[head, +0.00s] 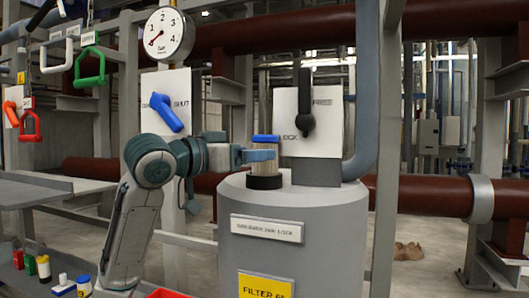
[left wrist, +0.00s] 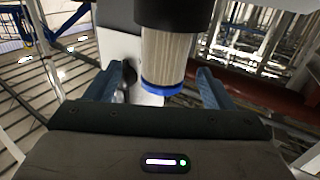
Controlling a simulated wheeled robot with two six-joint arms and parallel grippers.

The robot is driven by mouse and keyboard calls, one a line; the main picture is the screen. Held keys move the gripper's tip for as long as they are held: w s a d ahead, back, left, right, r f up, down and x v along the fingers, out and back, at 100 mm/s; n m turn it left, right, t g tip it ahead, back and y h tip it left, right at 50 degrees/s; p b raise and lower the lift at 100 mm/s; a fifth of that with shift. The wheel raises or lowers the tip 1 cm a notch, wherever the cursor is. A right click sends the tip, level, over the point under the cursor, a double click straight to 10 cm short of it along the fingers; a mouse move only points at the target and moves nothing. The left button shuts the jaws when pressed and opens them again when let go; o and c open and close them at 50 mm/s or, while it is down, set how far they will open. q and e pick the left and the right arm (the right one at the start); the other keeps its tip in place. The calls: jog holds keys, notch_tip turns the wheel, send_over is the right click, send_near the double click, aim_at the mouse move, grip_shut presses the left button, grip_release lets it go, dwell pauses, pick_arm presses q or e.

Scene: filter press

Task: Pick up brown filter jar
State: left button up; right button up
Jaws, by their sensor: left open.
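The brown filter jar (head: 265,168) stands upright on top of the grey filter tank (head: 335,215), with a tan body, a blue cap and a dark base ring. My left gripper (head: 258,155) is level with its upper part, reaching in from the left. In the left wrist view the jar (left wrist: 162,58) appears upside down, its blue cap lowest. There the open fingers of my left gripper (left wrist: 163,80) lie on either side of the jar, with a gap on both sides. Whether the jar is fully between the fingertips is hard to tell. My right gripper is not in view.
A white panel with a black lever (head: 305,125) stands close behind and right of the jar. A blue lever (head: 166,112) and a round gauge (head: 168,34) are behind my arm. Small coloured-cap jars (head: 43,268) stand at lower left. A grey shelf (head: 35,190) is at left.

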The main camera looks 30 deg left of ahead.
pick_arm(q)
jog(key=shift+x, duration=0.95)
jog(key=p+x, duration=0.3)
jog(key=x, duration=0.1)
jog(key=shift+a+f+p, duration=0.2)
jog(key=shift+a+p, duration=0.05)
jog(key=shift+p, duration=0.15)
jog(key=shift+w+d, duration=0.1)
jog(key=shift+w, duration=0.2)
jog(key=shift+w+d+f, duration=0.1)
jog(key=shift+w+f, duration=0.05)
jog(key=shift+w, duration=0.1)
jog(key=shift+w+f, duration=0.1)
jog(key=c, duration=1.1)
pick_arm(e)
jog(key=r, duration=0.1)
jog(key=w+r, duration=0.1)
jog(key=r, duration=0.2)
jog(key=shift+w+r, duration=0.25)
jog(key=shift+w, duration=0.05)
